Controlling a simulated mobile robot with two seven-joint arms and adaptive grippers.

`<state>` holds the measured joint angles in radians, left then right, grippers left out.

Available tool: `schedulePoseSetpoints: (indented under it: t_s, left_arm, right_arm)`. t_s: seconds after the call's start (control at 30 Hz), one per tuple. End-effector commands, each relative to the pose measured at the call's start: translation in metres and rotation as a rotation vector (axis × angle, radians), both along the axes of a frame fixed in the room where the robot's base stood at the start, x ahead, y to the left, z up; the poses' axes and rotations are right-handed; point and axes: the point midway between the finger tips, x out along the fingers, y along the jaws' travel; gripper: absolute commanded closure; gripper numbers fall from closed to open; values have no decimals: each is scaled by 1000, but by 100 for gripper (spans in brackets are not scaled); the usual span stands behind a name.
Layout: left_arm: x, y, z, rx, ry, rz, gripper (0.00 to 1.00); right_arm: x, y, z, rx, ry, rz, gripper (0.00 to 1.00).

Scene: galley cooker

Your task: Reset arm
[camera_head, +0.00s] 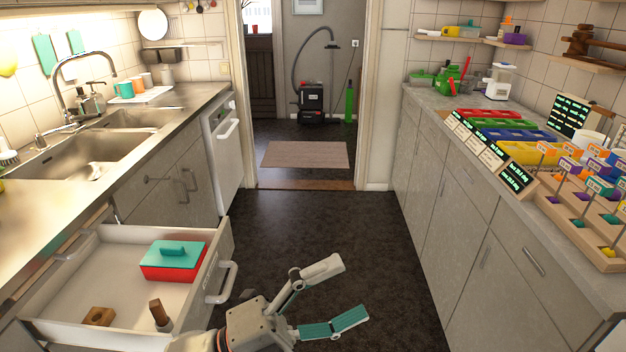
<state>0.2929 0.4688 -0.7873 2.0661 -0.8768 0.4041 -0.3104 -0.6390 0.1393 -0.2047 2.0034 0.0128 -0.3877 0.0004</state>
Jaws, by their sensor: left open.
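My left gripper (338,290) shows at the bottom middle of the head view, above the dark floor. Its two teal-padded fingers are spread wide with nothing between them. It is just to the right of the open drawer (132,334) and its handle (222,284), and no held object shows. My left arm comes in from the bottom edge, and most of it is out of the picture. My right gripper does not show.
The drawer holds a red box with a teal lid (174,260), a wooden block (99,316) and a brown-handled item (159,315). Counters with a sink (80,165) on the left and coloured trays (515,135) on the right flank a clear floor (320,225).

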Motion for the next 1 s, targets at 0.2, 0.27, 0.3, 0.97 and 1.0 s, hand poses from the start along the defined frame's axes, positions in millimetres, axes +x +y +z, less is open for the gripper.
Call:
schedulePoseSetpoints:
  t_s: [0.2,0.27,0.3,0.97,1.0]
  left_arm:
    - [55,61,-61,-207,499,266,7]
    - [62,81,-91,-256,639,340,7]
    - [65,96,-112,-288,733,391,7]
    - [-82,250,-378,-572,1706,958,7]
    - [-83,251,-380,-573,1710,961,7]
  right_arm:
    - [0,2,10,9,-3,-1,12]
    - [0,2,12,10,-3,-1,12]
    - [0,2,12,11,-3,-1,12]
    - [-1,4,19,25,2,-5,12]
    - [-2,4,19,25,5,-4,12]
